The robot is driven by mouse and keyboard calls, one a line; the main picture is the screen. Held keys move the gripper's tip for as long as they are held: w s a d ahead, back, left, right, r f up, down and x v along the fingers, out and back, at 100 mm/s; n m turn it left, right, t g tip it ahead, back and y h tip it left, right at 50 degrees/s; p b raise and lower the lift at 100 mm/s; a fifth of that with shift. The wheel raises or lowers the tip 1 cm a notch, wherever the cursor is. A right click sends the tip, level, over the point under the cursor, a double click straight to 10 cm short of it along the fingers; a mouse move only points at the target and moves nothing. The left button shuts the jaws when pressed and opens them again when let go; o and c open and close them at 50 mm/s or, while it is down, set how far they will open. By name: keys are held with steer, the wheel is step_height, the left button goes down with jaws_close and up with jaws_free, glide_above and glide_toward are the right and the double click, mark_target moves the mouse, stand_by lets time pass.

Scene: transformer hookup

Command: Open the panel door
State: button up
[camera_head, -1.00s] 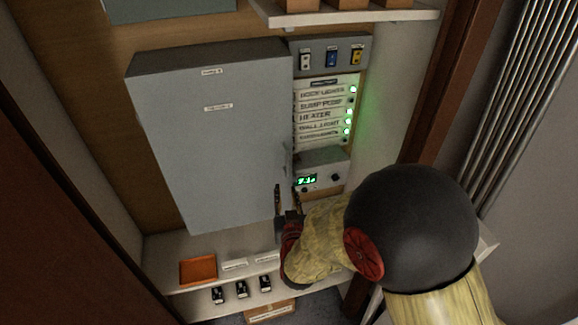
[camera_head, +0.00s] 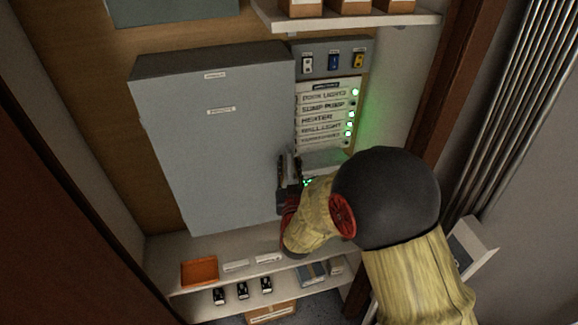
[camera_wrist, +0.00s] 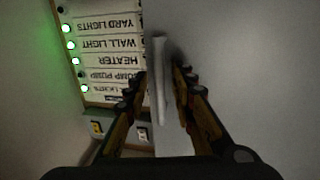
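The panel door (camera_head: 215,140) is the large grey front of a box on the wooden back wall, and it looks shut. In the wrist view the grey door face (camera_wrist: 250,70) fills the right side. A pale upright handle (camera_wrist: 160,85) stands out near its edge. My gripper (camera_head: 289,168) is at the door's right edge, low down. In the wrist view its fingers are apart, one on each side of the handle, with the right finger nearer. I cannot tell whether either finger touches it. In the head view my gripper hides the handle.
Right of the door are a labelled switch list (camera_head: 322,115) with green lights and a switch box (camera_head: 333,60). An upper shelf (camera_head: 350,22) holds boxes. A wooden post (camera_head: 440,95) stands at the right.

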steer(key=c, duration=0.3)
jaws_close()
stand_by(0.6)
